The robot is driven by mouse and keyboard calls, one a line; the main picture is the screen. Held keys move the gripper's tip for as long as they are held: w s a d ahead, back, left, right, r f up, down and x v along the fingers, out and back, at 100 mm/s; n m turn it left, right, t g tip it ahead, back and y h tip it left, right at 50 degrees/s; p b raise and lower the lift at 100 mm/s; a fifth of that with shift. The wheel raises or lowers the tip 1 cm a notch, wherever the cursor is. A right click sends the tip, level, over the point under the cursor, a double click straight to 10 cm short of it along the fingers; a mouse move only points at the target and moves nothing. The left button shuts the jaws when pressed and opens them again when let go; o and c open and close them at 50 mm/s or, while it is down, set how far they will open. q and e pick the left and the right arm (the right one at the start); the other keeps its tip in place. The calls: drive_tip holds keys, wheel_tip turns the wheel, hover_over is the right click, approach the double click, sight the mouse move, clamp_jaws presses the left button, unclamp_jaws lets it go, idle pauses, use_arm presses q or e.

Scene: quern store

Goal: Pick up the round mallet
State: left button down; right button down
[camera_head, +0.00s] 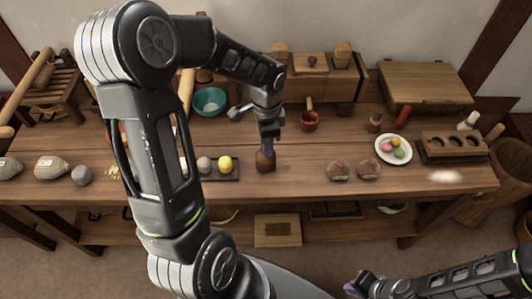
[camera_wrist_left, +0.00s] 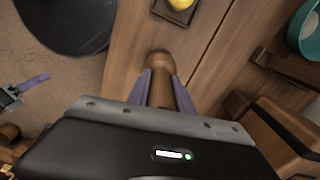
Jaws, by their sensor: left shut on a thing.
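The round mallet (camera_head: 265,161) is a brown wooden piece with a rounded head, upright near the front middle of the bench. My left gripper (camera_head: 267,143) points down over it from above and is shut on it. In the left wrist view the brown mallet (camera_wrist_left: 160,61) shows between the two purple fingers of my left gripper (camera_wrist_left: 160,82). The upper part of the mallet is partly hidden by the gripper. I cannot tell whether its head touches the bench. My right gripper (camera_head: 360,284) is low at the front, away from the bench; its jaw opening is unclear.
A dark tray (camera_head: 232,179) with a grey and a yellow ball stands just left of the mallet. Two brown stones (camera_head: 339,170) lie to the right. The bench between mallet and stones is clear.

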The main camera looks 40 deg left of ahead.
use_arm(q)
wheel_tip(320, 180, up, 10)
drive_tip(key=shift+r, duration=0.1)
idle(0.6)
idle(0.5)
